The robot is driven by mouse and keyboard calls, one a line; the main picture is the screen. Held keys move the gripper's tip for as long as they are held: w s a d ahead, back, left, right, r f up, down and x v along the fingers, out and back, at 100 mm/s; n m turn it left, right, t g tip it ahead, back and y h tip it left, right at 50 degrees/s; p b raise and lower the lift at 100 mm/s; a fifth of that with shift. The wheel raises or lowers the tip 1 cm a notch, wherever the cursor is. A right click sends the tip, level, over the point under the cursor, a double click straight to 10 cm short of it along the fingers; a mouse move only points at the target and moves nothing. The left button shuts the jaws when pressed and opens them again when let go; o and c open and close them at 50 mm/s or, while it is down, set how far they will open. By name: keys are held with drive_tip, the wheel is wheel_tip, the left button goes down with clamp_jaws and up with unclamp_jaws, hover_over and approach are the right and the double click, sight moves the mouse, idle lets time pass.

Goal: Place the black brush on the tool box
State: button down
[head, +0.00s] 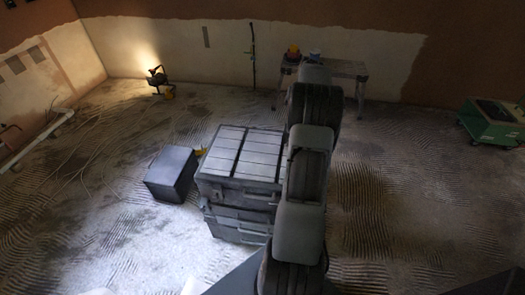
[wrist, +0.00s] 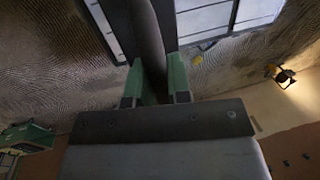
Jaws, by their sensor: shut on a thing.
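In the wrist view, my gripper (wrist: 157,68) has its green fingers closed on a long dark rounded thing, the black brush (wrist: 150,38). The brush runs up out of the top of that view, so its far end is not seen. The tool box (head: 258,150) is a grey, two-tier case with a pale slatted lid, in the middle of the head view. Part of its lid also shows beyond the brush in the wrist view (wrist: 205,18). My arm covers the box's right side in the head view and hides my gripper and the brush there.
A dark box (head: 172,173) stands on the floor just left of the tool box. A small yellow item (head: 200,151) lies between them. A lit work lamp (head: 157,78), a trestle bench (head: 345,70) and a green case (head: 488,123) stand farther back.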

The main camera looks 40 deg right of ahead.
drive_tip(key=shift+w+a+f, duration=0.4)
drive_tip(key=shift+a+f, duration=1.6)
drive_tip(key=shift+f, duration=0.05)
drive_tip(key=shift+w+a+f, duration=0.35)
drive_tip(key=shift+a+f, duration=1.65)
drive_tip(key=shift+a, duration=0.05)
drive_tip(key=shift+w+a+f, duration=0.4)
drive_tip(key=shift+a+f, duration=1.6)
drive_tip(key=shift+f, duration=0.05)
drive_tip(key=shift+f, duration=0.1)
drive_tip(key=shift+f, duration=0.1)
drive_tip(key=c, duration=1.1)
unclamp_jaws()
drive_tip(key=shift+o, duration=0.2)
